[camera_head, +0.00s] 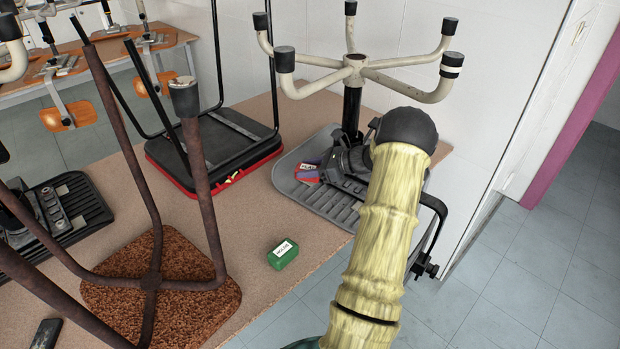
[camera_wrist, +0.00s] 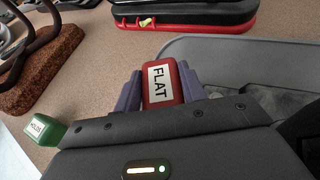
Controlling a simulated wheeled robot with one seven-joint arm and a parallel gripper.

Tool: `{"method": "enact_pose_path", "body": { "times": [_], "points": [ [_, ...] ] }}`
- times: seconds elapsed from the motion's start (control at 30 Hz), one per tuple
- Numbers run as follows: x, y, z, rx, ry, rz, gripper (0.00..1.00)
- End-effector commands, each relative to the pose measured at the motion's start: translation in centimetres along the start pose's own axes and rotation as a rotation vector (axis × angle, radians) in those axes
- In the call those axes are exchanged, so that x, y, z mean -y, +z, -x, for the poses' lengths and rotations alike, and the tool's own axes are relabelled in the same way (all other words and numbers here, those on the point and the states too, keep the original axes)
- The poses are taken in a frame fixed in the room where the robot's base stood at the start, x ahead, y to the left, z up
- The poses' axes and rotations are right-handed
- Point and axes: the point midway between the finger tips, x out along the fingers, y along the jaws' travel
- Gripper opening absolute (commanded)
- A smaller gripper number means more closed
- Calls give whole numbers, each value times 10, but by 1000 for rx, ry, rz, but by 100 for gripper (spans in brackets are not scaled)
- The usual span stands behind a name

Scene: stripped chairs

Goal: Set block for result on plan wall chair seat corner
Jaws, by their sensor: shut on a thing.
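My gripper (camera_wrist: 160,88) is shut on a red block (camera_wrist: 180,84) with a white label reading FLAT, between its purple fingers. In the head view the red block (camera_head: 304,178) shows over the back left part of a grey ribbed chair seat (camera_head: 325,206). I cannot tell whether it touches that seat. A green block (camera_head: 283,255) with a white label, apparently HOLDS, lies on the tabletop left of and in front of the grey seat; it also shows in the wrist view (camera_wrist: 40,129). My arm hides the right part of the grey seat.
The chairs stand upside down on a brown table (camera_head: 265,217). A black seat with a red rim (camera_head: 215,150), a brown speckled seat (camera_head: 185,275) and a black ribbed seat (camera_head: 85,205) lie leftward. Upturned legs (camera_head: 355,65) rise behind my gripper. Bare tabletop surrounds the green block.

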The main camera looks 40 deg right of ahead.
Motion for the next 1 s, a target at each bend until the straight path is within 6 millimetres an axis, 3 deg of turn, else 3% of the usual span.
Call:
{"method": "enact_pose_path", "body": {
  "times": [0.17, 0.47, 0.87, 0.9, 1.0],
  "points": [
    [0, -1, -1, 0, 1, 0, 17],
    [1, -35, -12, 1, -4, -3, 17],
    [1, -38, -13, 0, -4, -2, 17],
    [1, -38, -13, 0, -4, -1, 48],
    [1, -38, -13, 0, -4, -1, 62]
  ]
}}
